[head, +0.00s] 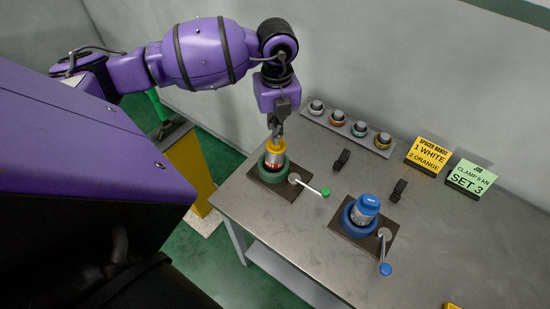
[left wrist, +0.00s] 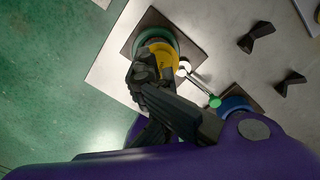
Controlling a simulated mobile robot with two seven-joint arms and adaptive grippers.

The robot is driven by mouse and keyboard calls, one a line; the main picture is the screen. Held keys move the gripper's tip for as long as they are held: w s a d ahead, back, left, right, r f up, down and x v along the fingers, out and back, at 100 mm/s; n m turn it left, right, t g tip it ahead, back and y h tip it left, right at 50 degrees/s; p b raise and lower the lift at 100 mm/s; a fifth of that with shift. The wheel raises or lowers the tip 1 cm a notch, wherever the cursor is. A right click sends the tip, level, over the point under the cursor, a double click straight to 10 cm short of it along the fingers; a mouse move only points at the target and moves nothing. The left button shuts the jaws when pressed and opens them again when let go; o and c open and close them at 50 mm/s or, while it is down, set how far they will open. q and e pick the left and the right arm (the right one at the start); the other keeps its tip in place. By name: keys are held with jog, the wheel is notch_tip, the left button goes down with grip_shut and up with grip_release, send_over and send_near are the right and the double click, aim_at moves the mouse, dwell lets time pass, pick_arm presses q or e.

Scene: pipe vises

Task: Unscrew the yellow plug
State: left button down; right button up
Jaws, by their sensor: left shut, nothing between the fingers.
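The yellow plug (head: 276,147) tops an upright pipe piece with a red and pale band, standing in the green vise (head: 264,173). The yellow plug also shows in the left wrist view (left wrist: 165,62). My left gripper (head: 274,133) points down at the top of the plug, its fingers shut with nothing between them. In the left wrist view its dark fingers (left wrist: 142,72) overlap the plug's edge; I cannot tell whether they touch it. The green-knobbed handle (head: 312,187) sticks out to the right of the vise. My right gripper is not in view.
A blue vise (head: 348,221) holds a blue-capped piece (head: 366,206) to the right, with a blue-knobbed handle. A rack (head: 345,126) of several capped pieces stands along the wall. Two black blocks, a yellow card (head: 428,155) and a green card (head: 470,180) are on the table.

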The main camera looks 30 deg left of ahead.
pick_arm(q)
jog(key=m, duration=0.3)
jog(key=shift+f+m+b, duration=0.1)
jog(key=shift+m+b, duration=0.25)
jog(key=shift+m, duration=0.45)
jog(key=m+b, duration=0.3)
jog(key=m, duration=0.8)
jog(key=shift+f, duration=0.15)
jog(key=shift+w+m, duration=0.1)
jog(key=shift+m, duration=1)
jog(key=m+b, duration=0.2)
jog(key=m, duration=0.2)
jog(key=m+b, duration=0.1)
jog(key=m, duration=0.1)
jog(key=shift+m, duration=0.3)
jog(key=shift+r, duration=0.25)
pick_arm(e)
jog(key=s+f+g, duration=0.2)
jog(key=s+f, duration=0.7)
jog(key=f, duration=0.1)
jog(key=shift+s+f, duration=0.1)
